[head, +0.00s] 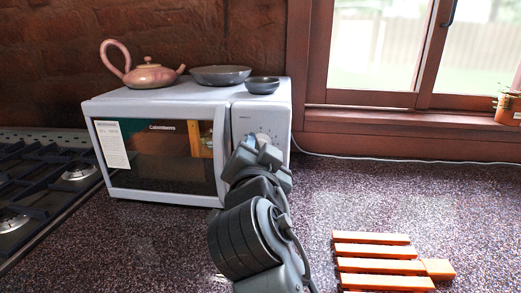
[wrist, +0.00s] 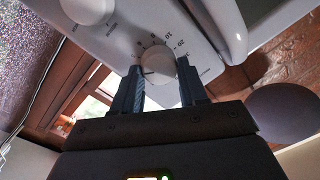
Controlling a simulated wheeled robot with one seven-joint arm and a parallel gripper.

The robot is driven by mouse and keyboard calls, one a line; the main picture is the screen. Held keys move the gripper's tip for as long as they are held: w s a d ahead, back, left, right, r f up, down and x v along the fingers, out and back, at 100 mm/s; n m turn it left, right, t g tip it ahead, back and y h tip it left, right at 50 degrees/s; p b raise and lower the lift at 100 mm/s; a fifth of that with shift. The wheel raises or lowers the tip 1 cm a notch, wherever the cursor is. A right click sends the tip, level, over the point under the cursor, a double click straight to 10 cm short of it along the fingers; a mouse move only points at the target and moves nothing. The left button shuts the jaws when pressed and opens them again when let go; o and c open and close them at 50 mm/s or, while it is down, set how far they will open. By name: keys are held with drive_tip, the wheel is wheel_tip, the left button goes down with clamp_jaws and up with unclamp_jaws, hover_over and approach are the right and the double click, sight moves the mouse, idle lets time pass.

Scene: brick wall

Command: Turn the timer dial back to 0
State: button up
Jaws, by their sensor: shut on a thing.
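The timer dial (wrist: 158,62) is a round white knob on the microwave's control panel, ringed by printed marks and numbers. In the wrist view my gripper (wrist: 160,70) has one finger on each side of it and is shut on it. I cannot read for certain which number the dial points to. In the head view the white microwave (head: 160,194) stands on the counter with its door shut. My gripper and wrist reach its right-hand panel and hide the lower part of it.
A second white knob (wrist: 88,8) is at the top of the wrist view. A pink teapot (head: 150,75), a grey plate (head: 220,75) and a small bowl (head: 262,86) stand on the microwave. An orange slatted rack (head: 375,266) lies at right. A gas hob (head: 45,180) is at left.

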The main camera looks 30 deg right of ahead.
drive_tip(key=n+p, duration=0.1)
drive_tip(key=n, duration=0.3)
drive_tip(key=shift+r+g, duration=0.1)
drive_tip(key=shift+g, duration=0.2)
drive_tip(key=n+p, duration=0.2)
drive_tip(key=n, duration=0.1)
drive_tip(key=shift+w+a+n, duration=0.1)
drive_tip(key=shift+n, duration=0.2)
drive_tip(key=n+p, duration=0.3)
drive_tip(key=n, duration=0.1)
drive_tip(key=shift+r, duration=0.1)
drive_tip(key=n+p, duration=0.2)
drive_tip(key=n, duration=0.1)
drive_tip(key=shift+a+n+p, duration=0.15)
drive_tip(key=shift+n+p, duration=0.15)
drive_tip(key=shift+n, duration=0.1)
drive_tip(key=n+p, duration=0.1)
drive_tip(key=n, duration=0.1)
drive_tip(key=n+h+p, duration=0.1)
drive_tip(key=n, duration=0.2)
drive_tip(key=shift+w+f+g+p, duration=0.1)
drive_tip(key=shift+f+g+p, duration=0.1)
drive_tip(key=shift+g+p, duration=0.15)
drive_tip(key=n, duration=0.5)
drive_tip(key=shift+a+f, duration=0.1)
drive_tip(key=shift+f, duration=0.1)
